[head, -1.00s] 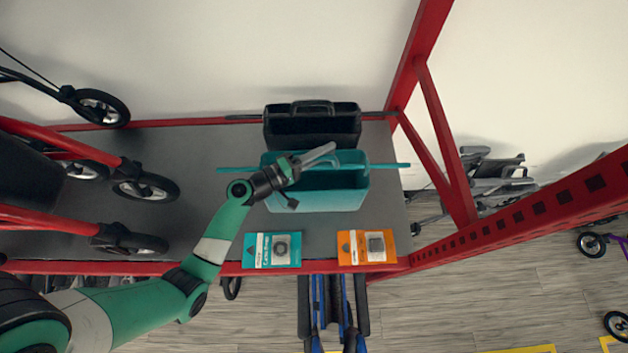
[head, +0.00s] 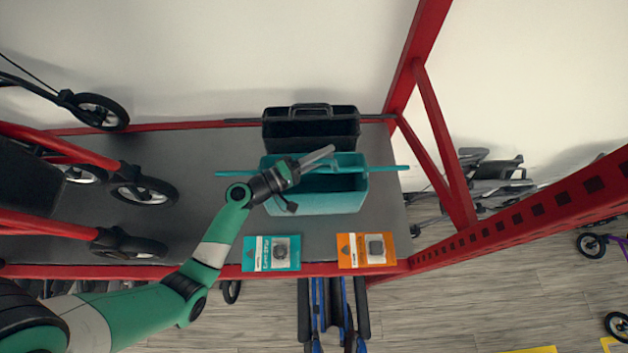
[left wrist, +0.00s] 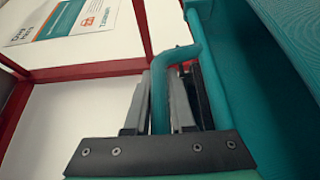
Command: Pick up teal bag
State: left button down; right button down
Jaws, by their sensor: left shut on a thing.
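The teal bag (head: 318,200) is an open box-shaped bag on the grey shelf, with thin teal bars out to both sides. My left gripper (head: 316,160) reaches over its back left part. In the left wrist view the bag's wall (left wrist: 285,45) fills the right side. There the left gripper (left wrist: 175,95) is shut on the bag's teal handle (left wrist: 172,60), which passes between its two fingers. In the head view the arm hides part of the bag's left side and the handle. My right gripper is not in view.
A black bag (head: 310,128) stands close behind the teal one. A teal card pack (head: 272,253) and an orange card pack (head: 365,250) lie at the shelf's front edge. Scooter wheels (head: 145,190) stand at left; a red post (head: 440,150) rises at right.

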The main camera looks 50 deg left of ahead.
pick_arm(q)
notch_tip(320, 180, up, 10)
jog(key=p, duration=0.3)
